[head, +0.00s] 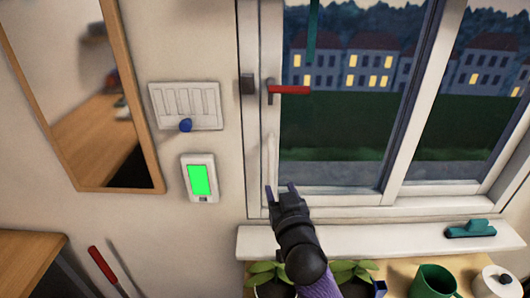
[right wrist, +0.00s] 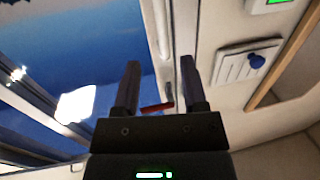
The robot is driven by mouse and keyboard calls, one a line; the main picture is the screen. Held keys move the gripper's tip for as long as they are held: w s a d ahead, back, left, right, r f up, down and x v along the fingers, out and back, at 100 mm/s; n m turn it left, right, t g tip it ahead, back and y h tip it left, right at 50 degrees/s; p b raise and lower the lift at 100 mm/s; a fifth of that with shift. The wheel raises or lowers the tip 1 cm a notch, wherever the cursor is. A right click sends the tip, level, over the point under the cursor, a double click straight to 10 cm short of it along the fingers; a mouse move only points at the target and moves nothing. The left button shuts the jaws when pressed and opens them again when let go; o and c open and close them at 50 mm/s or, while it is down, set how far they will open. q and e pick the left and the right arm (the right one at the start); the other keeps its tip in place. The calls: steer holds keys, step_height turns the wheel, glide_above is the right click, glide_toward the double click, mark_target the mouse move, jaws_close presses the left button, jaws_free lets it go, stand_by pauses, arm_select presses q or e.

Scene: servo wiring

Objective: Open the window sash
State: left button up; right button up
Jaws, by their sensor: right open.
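The window sash (head: 270,155) has a pale frame around dark glass and looks closed. Its red handle (head: 290,90) points horizontally right from a dark mount at the left side of the frame. The handle also shows in the right wrist view (right wrist: 156,108), seen between the fingers but beyond them. My right gripper (head: 281,188) is open and empty, in front of the lower left corner of the window, below the handle and apart from it. Its two dark fingers (right wrist: 160,65) stand parallel in the right wrist view. My left gripper is not in view.
A white switch panel (head: 170,100) with a blue knob and a green-screened device (head: 199,180) are on the wall at left. A dark block (head: 247,84) sits beside the handle. Plants (head: 350,270), a green mug (head: 435,281) and a teal tool (head: 470,229) are below the window.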

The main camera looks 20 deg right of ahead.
mark_target(272, 166)
steer(key=w, duration=0.2)
steer(key=w+r, duration=0.1)
steer(key=shift+w+d, duration=0.25)
steer(key=shift+d, duration=0.05)
steer(key=x, duration=0.3)
steer(key=b+x, duration=0.1)
steer(key=x, duration=0.1)
steer(key=shift+f, duration=0.25)
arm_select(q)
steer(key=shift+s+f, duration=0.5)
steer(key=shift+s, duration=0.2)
arm_select(e)
steer(key=shift+w+d+r, duration=0.1)
steer(key=shift+w, duration=0.25)
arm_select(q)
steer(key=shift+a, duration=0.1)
arm_select(e)
jaws_close()
